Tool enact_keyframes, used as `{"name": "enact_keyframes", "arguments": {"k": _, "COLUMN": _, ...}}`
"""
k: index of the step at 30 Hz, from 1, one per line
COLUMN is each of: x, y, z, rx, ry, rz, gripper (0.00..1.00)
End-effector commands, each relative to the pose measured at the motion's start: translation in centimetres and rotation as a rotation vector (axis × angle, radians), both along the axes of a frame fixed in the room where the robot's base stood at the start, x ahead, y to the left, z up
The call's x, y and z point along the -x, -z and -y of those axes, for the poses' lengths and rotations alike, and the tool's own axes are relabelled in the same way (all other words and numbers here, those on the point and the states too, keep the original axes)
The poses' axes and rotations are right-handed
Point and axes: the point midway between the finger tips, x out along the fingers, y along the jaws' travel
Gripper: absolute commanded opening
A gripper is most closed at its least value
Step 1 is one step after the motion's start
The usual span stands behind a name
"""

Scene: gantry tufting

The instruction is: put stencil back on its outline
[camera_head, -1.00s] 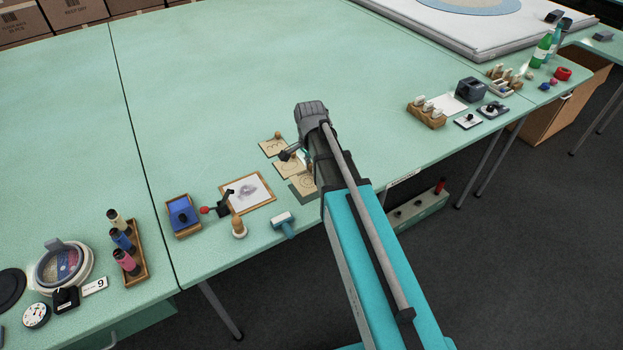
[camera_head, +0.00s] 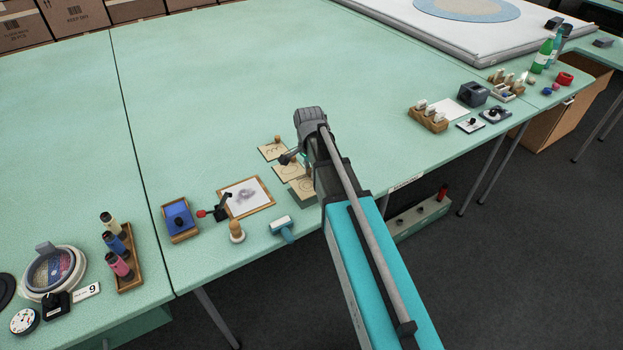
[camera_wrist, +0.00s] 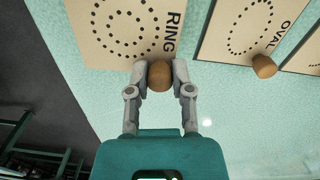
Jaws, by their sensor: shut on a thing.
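My gripper (camera_wrist: 160,70) is shut on the round wooden knob (camera_wrist: 160,77) of the RING stencil, a beige card with a dotted circle (camera_wrist: 95,50). In the head view the RING stencil (camera_head: 300,186) is the front card of a row, partly behind my arm. A darker green patch (camera_head: 304,201) shows along its front side; I cannot tell whether this is outline or shadow. Nor can I tell whether the card touches the table. The OVAL stencil (camera_wrist: 215,40) with its knob lies to its right in the wrist view.
A third stencil (camera_head: 270,151) lies at the row's far end. The table's front edge is close. The table behind the row is clear.

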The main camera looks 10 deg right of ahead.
Motion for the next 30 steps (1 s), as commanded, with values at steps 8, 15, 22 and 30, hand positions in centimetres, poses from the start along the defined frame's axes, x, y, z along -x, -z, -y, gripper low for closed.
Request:
{"name": "enact_keyframes", "arguments": {"k": 8, "x": -0.1, "y": 2.7, "z": 0.0, "rx": 0.0, "ry": 0.0, "rz": 0.0, "gripper": 0.0}}
{"name": "enact_keyframes", "arguments": {"k": 15, "x": -0.1, "y": 3.3, "z": 0.0, "rx": 0.0, "ry": 0.0, "rz": 0.0, "gripper": 0.0}}
{"name": "enact_keyframes", "arguments": {"k": 22, "x": -0.1, "y": 3.2, "z": 0.1, "rx": 0.0, "ry": 0.001, "rz": 0.0, "gripper": 0.0}}
{"name": "enact_keyframes", "arguments": {"k": 30, "x": -0.1, "y": 3.4, "z": 0.1, "rx": 0.0, "ry": 0.001, "rz": 0.0, "gripper": 0.4}}
